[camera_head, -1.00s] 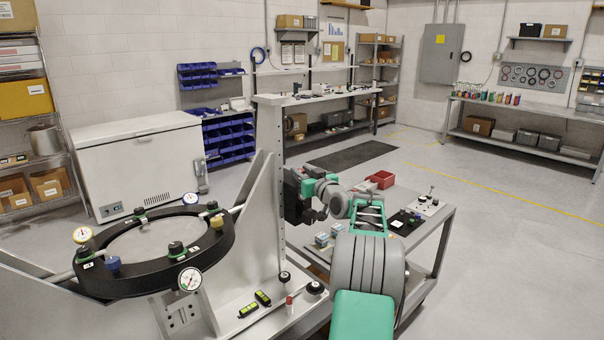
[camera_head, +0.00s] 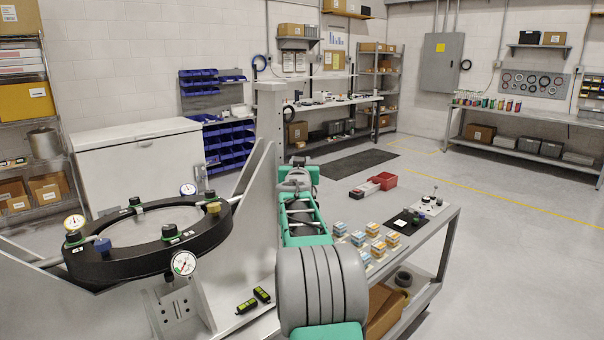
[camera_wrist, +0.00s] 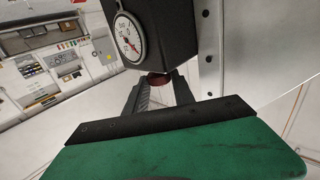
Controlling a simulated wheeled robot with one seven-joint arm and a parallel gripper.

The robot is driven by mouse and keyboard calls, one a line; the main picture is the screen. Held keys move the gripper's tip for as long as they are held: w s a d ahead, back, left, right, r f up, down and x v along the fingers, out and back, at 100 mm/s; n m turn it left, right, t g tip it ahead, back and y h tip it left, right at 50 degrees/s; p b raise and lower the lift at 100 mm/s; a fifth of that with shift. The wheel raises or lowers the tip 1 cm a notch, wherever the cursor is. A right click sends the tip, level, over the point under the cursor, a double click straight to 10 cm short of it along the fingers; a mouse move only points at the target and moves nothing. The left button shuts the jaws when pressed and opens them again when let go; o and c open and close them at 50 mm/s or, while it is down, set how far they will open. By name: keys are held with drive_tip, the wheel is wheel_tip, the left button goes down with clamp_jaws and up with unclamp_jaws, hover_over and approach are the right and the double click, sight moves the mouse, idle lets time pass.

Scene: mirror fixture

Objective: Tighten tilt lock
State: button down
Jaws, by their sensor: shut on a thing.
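In the wrist view, a dark box (camera_wrist: 165,30) with a round white dial gauge (camera_wrist: 129,38) hangs beside a grey metal plate. A small reddish-brown knob (camera_wrist: 157,79) sticks out below the box. My gripper (camera_wrist: 161,86) reaches up from below, its dark fingers on either side of this knob, shut on it. The fingertips and the knob's far side are partly hidden. In the head view, my arm covers the gripper and box beside the upright post (camera_head: 269,130). The black mirror ring (camera_head: 150,255) sits on the fixture to the left.
Dial gauges (camera_head: 184,263) and knobs stand on the ring. Two small black-and-yellow devices (camera_head: 247,306) lie on the fixture base.

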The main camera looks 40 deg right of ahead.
drive_tip(key=m+g+h, duration=0.3)
drive_tip(key=shift+w+a+g+p, duration=0.25)
drive_tip(key=shift+w+g+p, duration=0.1)
drive_tip(key=shift+g, duration=0.05)
drive_tip(key=shift+m+g+h+p, duration=0.7)
drive_tip(key=shift+m+g+h, duration=0.15)
drive_tip(key=shift+g, duration=0.45)
drive_tip(key=c, duration=1.1)
unclamp_jaws()
drive_tip(key=shift+s+d+m, duration=0.1)
drive_tip(key=shift+m, duration=0.15)
drive_tip(key=shift+o, duration=0.2)
